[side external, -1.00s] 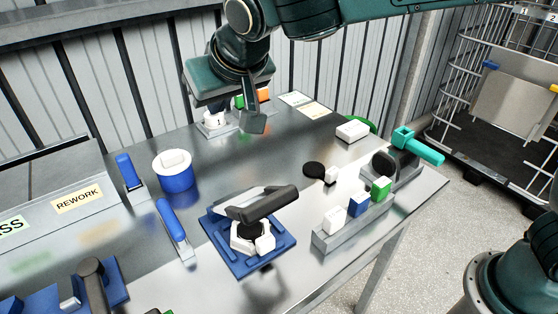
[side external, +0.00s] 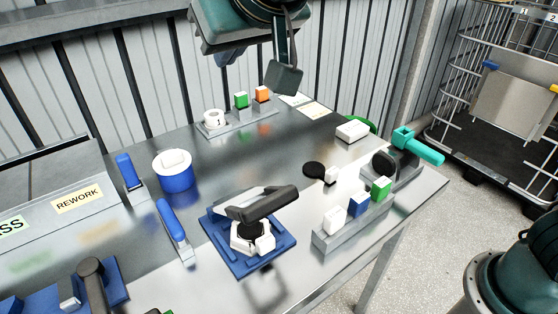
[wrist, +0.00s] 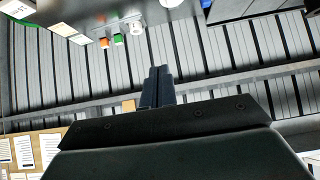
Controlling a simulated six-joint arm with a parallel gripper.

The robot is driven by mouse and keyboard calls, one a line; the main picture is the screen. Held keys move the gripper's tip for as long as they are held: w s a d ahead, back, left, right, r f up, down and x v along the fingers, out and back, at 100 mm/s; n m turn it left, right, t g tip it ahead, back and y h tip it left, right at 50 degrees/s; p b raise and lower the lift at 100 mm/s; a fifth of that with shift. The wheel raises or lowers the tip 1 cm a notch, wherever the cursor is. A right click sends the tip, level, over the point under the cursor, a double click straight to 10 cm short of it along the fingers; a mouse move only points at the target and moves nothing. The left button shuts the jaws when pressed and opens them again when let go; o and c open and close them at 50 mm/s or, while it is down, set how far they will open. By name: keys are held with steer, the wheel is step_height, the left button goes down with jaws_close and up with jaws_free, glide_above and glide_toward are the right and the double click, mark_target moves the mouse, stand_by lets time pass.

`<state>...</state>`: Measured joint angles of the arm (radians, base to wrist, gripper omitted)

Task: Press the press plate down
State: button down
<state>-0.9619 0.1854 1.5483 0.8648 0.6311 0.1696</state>
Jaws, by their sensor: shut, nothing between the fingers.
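A blue-based fixture (side external: 240,262) stands on the metal bench in the side view. It has white blocks, a black disc (side external: 250,231), and a tilted grey plate with a thick black bar (side external: 266,203) raised above them. I cannot tell for certain which part is the press plate. A blue round pot with a white top (side external: 173,170) stands to its left. My gripper (side external: 285,80) is high above the back of the bench, well apart from both, shut and empty. Its closed fingers (wrist: 158,86) also show in the wrist view, against the wall.
A grey rack (side external: 350,222) with white, blue and green blocks stands right of the fixture. A back rack with a white ring (side external: 214,120) and green and orange blocks is below my gripper.

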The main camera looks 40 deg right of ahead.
step_height(320, 180, up, 6)
steer(key=t, duration=0.5)
steer(key=shift+r, duration=0.25)
